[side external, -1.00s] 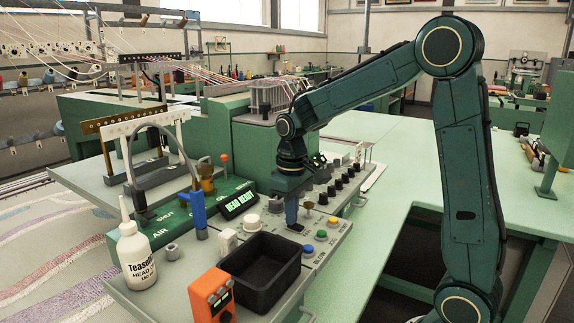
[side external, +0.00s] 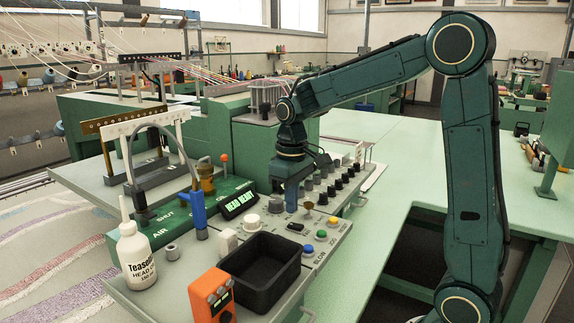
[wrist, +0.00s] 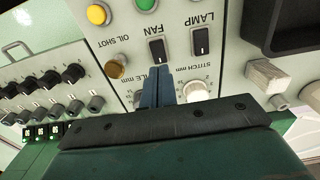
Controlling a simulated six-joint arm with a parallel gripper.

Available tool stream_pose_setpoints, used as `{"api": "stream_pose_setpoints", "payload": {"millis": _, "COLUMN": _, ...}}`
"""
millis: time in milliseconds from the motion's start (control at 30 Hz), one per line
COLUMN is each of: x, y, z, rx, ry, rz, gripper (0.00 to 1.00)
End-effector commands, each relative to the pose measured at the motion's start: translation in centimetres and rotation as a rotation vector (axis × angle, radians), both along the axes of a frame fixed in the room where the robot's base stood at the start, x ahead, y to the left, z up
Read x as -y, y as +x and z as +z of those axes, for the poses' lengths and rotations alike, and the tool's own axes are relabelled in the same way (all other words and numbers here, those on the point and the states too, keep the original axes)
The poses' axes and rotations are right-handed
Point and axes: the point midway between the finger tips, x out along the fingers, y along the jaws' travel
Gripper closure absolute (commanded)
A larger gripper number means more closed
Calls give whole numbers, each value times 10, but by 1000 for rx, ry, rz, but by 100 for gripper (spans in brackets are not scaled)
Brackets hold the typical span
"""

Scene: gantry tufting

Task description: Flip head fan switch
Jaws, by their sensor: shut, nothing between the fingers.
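The fan switch (wrist: 157,50) is a black rocker on the grey control panel, with the label FAN beside it in the wrist view. A similar black rocker, the lamp switch (wrist: 201,42), is to its right, labelled LAMP. My gripper (wrist: 157,85) is shut and empty, its narrow blue-grey fingers just below the fan switch in the wrist view. In the side view my gripper (side external: 291,206) is above the panel, with a visible gap to it. I cannot tell which way the fan rocker is tilted.
A brass button (wrist: 115,66) and a white stitch knob (wrist: 195,90) flank my fingers. A row of black knobs (side external: 338,184) lies beyond. A black tray (side external: 262,272), an orange device (side external: 212,294) and a white bottle (side external: 136,256) stand nearer the camera.

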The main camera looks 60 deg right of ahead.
Motion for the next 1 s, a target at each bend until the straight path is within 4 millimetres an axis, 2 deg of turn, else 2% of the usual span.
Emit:
{"api": "stream_pose_setpoints", "payload": {"millis": 600, "x": 0, "y": 0, "z": 34, "rx": 1, "ry": 0, "rz": 0, "gripper": 100}}
{"api": "stream_pose_setpoints", "payload": {"millis": 1000, "x": 0, "y": 0, "z": 37, "rx": 1, "ry": 0, "rz": 0, "gripper": 100}}
